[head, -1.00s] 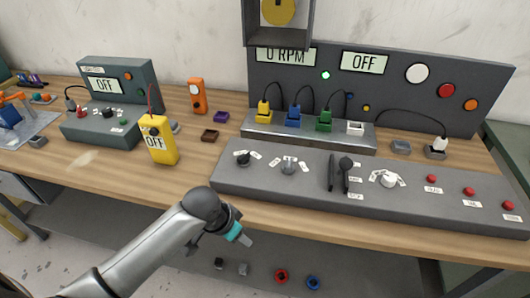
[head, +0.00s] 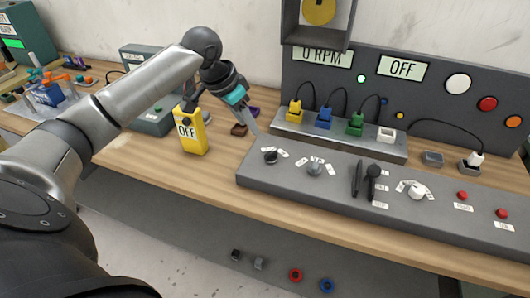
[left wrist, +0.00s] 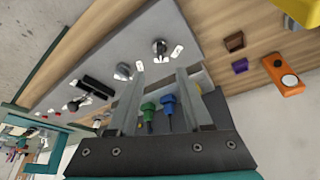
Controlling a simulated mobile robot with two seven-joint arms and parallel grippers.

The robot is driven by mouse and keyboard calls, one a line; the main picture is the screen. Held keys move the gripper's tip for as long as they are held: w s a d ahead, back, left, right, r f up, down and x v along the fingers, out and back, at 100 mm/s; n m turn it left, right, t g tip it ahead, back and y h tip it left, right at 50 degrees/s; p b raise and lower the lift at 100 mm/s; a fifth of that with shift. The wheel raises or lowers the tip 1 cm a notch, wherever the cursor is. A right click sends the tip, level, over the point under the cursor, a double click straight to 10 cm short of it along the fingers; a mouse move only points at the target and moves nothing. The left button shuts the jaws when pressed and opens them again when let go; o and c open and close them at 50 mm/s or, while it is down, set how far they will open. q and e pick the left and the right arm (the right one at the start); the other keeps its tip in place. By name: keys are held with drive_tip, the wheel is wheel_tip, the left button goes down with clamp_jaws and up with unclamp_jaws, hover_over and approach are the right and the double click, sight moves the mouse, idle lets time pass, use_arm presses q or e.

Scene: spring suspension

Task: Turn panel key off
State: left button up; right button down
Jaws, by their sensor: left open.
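A sloped grey control panel (head: 340,205) lies along the bench front. At its left end is a dark knob or key switch (head: 270,156) with white labels; it also shows in the left wrist view (left wrist: 160,47). A grey knob (head: 315,168) sits to its right. I cannot tell for sure which is the panel key. My left gripper (head: 252,128) is open and empty, above the panel's back left corner, close to the dark switch but apart from it. In the left wrist view the switch shows beyond the gap between the fingers (left wrist: 158,78). My right gripper is not in view.
A yellow OFF meter (head: 193,136) stands left of the panel. Blue (head: 323,118) and green (head: 356,123) plugs with cables stand on the strip behind it. The upright panel reads OFF (head: 402,69).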

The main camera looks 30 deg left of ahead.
sight(266, 155)
use_arm(q)
drive_tip(key=b+x, duration=0.2)
drive_tip(key=x, duration=1.3)
drive_tip(key=shift+d, duration=0.1)
clamp_jaws()
